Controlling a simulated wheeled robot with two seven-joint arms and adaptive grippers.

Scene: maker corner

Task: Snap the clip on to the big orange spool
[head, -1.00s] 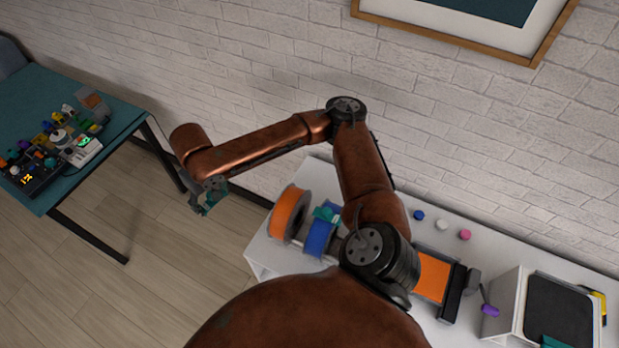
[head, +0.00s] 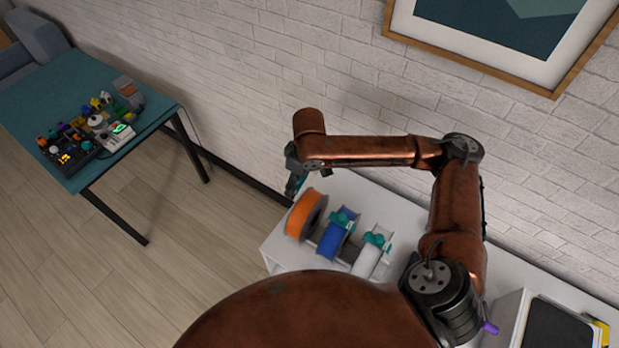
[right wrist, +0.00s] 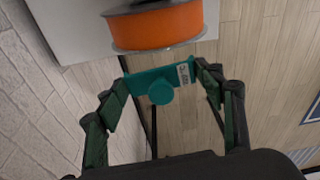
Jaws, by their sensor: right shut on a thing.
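The big orange spool (head: 302,216) stands on edge at the left end of the white bench in the head view. It also shows at the top of the right wrist view (right wrist: 157,29), with its grey flange. My right gripper (head: 294,182) is just behind and left of the spool in the head view. In the right wrist view its fingers (right wrist: 163,84) are shut on the teal clip (right wrist: 136,80), which has a round knob and a small label. The clip is close to the spool's rim; I cannot tell whether they touch. My left gripper is not in view.
A blue spool (head: 333,242) and a white spool (head: 366,263), each with a teal clip, stand right of the orange one. The white bench (head: 277,252) ends just left of it. A brick wall is behind. A teal table (head: 62,91) with small parts stands far left.

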